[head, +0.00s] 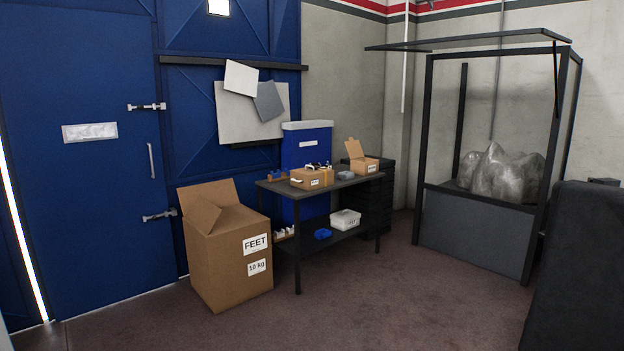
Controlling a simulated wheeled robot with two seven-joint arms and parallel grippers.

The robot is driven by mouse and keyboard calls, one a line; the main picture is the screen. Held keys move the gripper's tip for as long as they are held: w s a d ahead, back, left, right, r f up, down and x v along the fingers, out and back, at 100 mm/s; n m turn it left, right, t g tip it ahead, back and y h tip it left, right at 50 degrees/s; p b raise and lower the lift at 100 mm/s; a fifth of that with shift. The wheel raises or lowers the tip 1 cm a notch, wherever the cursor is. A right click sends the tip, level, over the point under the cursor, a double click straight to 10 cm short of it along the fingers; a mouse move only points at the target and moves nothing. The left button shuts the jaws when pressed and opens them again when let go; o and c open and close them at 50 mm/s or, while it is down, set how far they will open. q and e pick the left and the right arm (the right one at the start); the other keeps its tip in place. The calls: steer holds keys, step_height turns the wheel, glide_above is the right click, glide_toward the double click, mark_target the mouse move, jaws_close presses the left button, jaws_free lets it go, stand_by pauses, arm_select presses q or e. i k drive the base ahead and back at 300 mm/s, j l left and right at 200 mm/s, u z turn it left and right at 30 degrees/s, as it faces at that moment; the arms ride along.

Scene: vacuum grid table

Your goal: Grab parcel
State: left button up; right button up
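A small closed brown cardboard parcel (325,183) with a white label lies on the top of a dark table (272,187). Small dark and white items sit on or just behind it. A second, smaller cardboard box (371,166) with a raised flap stands at the table's back right. A large open cardboard box (220,262) marked "FEET" and "10 kg" stands on the floor left of the table. The frame does not show which of these the task means. Neither of my grippers is in view.
The table's lower shelf holds a blue tray (322,234) and a white container (346,219). A blue bin (306,150) stands behind. A black-framed booth (476,240) with a plastic-covered heap is at right. The floor (390,305) in front is clear.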

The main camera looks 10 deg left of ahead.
mark_target(308, 178)
steer(key=i, duration=1.4)
steer(key=i+u, duration=0.1)
steer(key=i, duration=1.25)
steer(key=i+l, duration=0.15)
steer(key=i, duration=1.25)
steer(key=j+u, duration=0.05)
